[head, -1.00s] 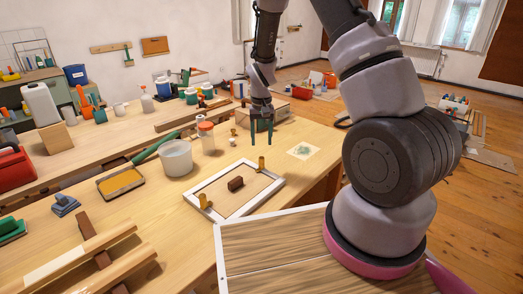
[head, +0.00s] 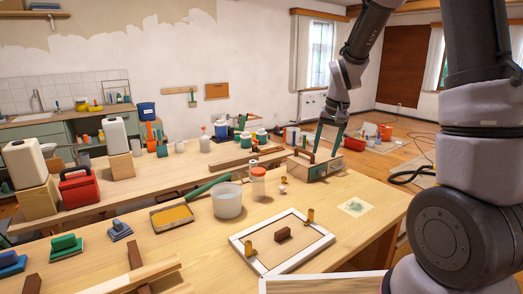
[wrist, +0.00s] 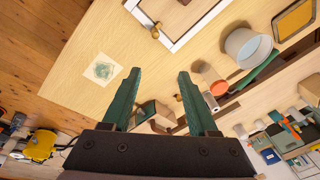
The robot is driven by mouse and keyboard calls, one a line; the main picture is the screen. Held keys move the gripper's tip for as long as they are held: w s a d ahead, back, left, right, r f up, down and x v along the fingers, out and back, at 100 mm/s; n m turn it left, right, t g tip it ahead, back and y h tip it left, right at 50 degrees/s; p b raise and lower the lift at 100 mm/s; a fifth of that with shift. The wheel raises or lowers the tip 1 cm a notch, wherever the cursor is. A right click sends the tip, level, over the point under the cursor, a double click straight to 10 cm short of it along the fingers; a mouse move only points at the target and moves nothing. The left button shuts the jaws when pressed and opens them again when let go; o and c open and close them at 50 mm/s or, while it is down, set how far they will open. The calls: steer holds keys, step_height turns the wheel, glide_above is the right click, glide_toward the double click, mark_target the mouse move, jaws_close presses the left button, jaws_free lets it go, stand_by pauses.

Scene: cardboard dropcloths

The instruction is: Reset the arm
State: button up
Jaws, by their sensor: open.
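My gripper (head: 329,137) is open and empty, with two green fingers. In the head view it is held up in front of a wooden toolbox at the far end of the near workbench. In the wrist view my gripper (wrist: 158,88) points over the bench top, and nothing is between its fingers. My arm runs down from the top right of the head view and partly hides the right side of the room.
On the near workbench (head: 340,215) are a white frame (head: 306,256) holding a brown block, a pale bucket (head: 227,200), a jar with an orange lid (head: 258,184), a yellow tray (head: 172,216) and a stained paper square (head: 354,207). The toolbox (head: 316,169) stands behind.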

steer(key=s+d+r+t, duration=0.2)
steer(key=s+r, duration=0.7)
steer(key=s, duration=0.1)
steer(key=s+d+r+m+t, duration=0.1)
steer(key=s+r+t, duration=0.2)
steer(key=s+r, duration=0.7)
steer(key=shift+s+d+r+y, duration=0.25)
steer(key=shift+s+d+y, duration=0.15)
steer(key=shift+s, duration=0.4)
